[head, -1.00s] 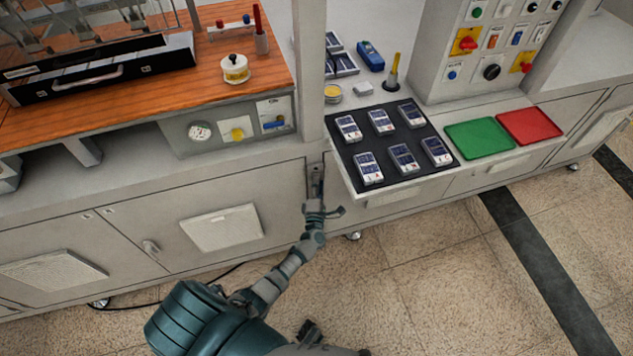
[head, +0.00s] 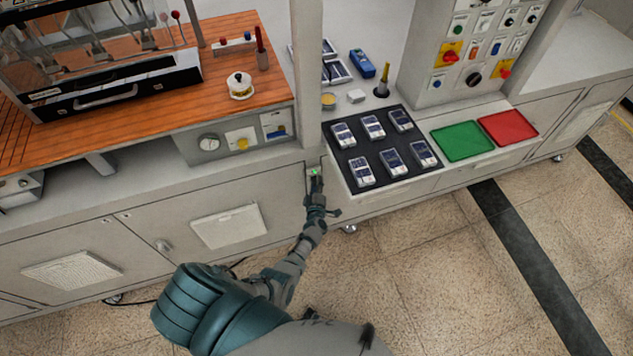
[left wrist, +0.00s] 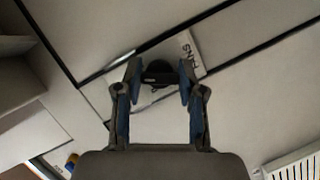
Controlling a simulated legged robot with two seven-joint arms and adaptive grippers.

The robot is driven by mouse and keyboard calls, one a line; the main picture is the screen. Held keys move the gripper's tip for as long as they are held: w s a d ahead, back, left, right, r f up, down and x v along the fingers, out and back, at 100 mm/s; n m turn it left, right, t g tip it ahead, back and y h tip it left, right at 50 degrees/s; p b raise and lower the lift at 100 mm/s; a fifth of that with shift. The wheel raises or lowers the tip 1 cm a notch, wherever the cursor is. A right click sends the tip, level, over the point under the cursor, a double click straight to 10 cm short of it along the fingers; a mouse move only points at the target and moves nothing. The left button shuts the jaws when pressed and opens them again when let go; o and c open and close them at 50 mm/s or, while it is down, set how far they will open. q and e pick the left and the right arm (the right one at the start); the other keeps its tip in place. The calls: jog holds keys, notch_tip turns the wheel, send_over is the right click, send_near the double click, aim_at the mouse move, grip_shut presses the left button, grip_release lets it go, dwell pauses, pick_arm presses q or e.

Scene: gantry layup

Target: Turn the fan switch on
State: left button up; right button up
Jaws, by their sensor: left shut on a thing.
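The fan switch shows in the left wrist view as a dark knob (left wrist: 158,74) on a pale plate with lettering (left wrist: 190,57) that seems to read "FANS". My left gripper (left wrist: 157,82) has its fingertips on either side of the knob and is shut on it. In the head view my left gripper (head: 316,188) reaches the narrow switch plate (head: 312,172) on the cabinet front, below the white post. A small green spot shows on the plate above the gripper. The gripper hides most of the switch. My right gripper is not in view.
A black mat (head: 349,184) with several handheld meters lies on the counter just right of the switch. A green tray (head: 462,141) and a red tray (head: 508,128) lie farther right. A wooden bench top (head: 200,115) is at left. The floor in front is clear.

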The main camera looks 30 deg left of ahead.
pick_arm(q)
jog(key=shift+s+f+m+g+p, duration=0.15)
jog(key=shift+m+g+p, duration=0.45)
jog(key=shift+m+p, duration=0.5)
jog(key=shift+a, duration=0.1)
jog(key=o, duration=1.2)
jog(key=shift+c, duration=0.2)
